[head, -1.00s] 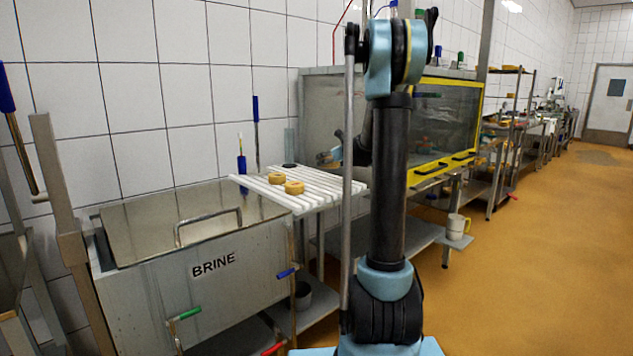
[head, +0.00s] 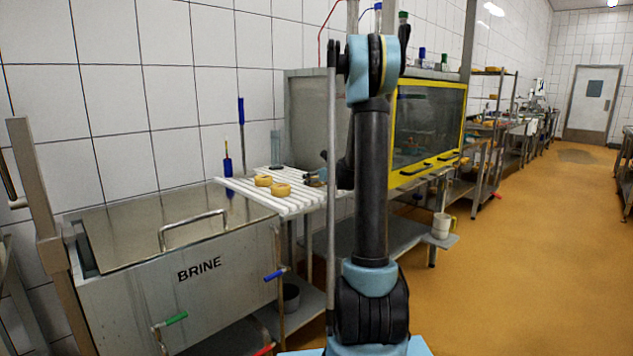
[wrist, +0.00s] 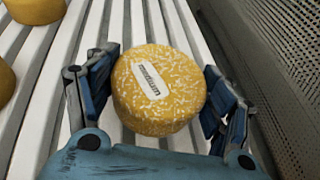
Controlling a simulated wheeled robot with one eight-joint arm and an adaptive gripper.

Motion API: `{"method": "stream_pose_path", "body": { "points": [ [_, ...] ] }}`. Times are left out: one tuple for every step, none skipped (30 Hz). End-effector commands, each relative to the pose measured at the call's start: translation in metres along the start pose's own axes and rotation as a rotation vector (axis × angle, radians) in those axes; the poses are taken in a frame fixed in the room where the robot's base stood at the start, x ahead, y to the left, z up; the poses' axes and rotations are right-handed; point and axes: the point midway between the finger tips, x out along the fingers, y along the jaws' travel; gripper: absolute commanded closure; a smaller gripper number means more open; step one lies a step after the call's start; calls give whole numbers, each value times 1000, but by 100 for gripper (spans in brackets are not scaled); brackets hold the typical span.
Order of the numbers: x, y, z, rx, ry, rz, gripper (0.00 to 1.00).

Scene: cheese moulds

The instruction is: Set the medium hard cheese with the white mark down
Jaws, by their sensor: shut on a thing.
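The medium hard cheese with the white mark (wrist: 158,92) is a yellow, speckled round with a white lettered label on its top, in the middle of the wrist view. My gripper (wrist: 160,100) has one blue finger on each side of it and is shut on it. The white slatted rack (wrist: 120,22) lies beneath; I cannot tell whether the cheese touches the slats. In the head view the rack (head: 300,205) stands beyond the brine tank, and my arm hides part of its right side.
Two other cheeses (head: 263,180) (head: 281,190) sit on the rack, to the left in the wrist view. A perforated metal wall (wrist: 280,60) runs close on the right. The brine tank (head: 190,290) is in front, and a yellow-framed glass cabinet (head: 428,125) stands behind.

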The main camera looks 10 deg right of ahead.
Motion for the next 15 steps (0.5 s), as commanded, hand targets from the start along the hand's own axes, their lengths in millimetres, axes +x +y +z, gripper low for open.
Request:
{"method": "stream_pose_path", "body": {
  "points": [
    [0, 0, 0, 0, 0, 0, 21],
    [0, 0, 0, 0, 0, 0, 14],
    [0, 0, 0, 0, 0, 0, 6],
    [0, 0, 0, 0, 0, 0, 6],
    [0, 0, 0, 0, 0, 0, 6],
    [0, -1, 0, 0, 0, 0, 6],
    [0, -1, 0, 0, 0, -1, 6],
    [0, -1, 0, 0, 0, -1, 6],
    [0, -1, 0, 0, 0, -1, 6],
    [0, -1, 0, 0, 0, -1, 6],
    [0, -1, 0, 0, 0, -1, 6],
    [0, -1, 0, 0, 0, -1, 6],
    [0, -1, 0, 0, 0, -1, 6],
    [0, -1, 0, 0, 0, -1, 6],
    [0, -1, 0, 0, 0, -1, 6]
  ]
}}
